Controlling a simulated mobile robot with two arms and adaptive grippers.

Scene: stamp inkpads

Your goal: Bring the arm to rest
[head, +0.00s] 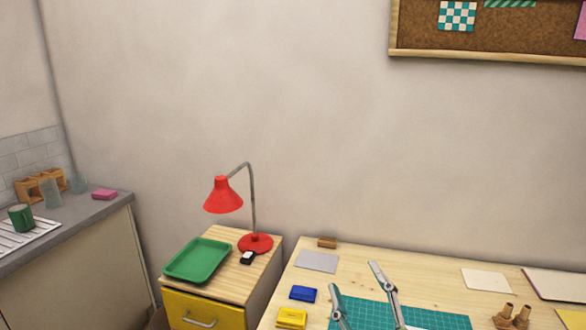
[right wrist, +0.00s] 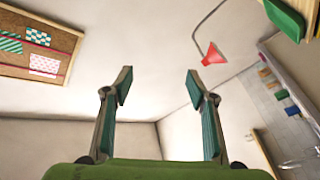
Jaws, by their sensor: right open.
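My right gripper (head: 355,277) reaches up from the bottom edge of the head view, above the table. Its two fingers are apart, with nothing between them. The right wrist view shows the same open gripper (right wrist: 159,72), with only bare wall between and beyond the fingertips. A blue inkpad (head: 303,294) and a yellow inkpad (head: 292,318) lie on the wooden table (head: 424,267), left of the gripper. A green cutting mat (head: 433,320) lies partly behind the fingers. My left gripper is not in view.
A yellow-drawer cabinet (head: 222,283) at left carries a green tray (head: 198,260) and a red lamp (head: 223,195). A grey flat piece (head: 317,261) lies on the table. Wooden stamps (head: 513,315) stand at right. Table between them and the mat's back is clear.

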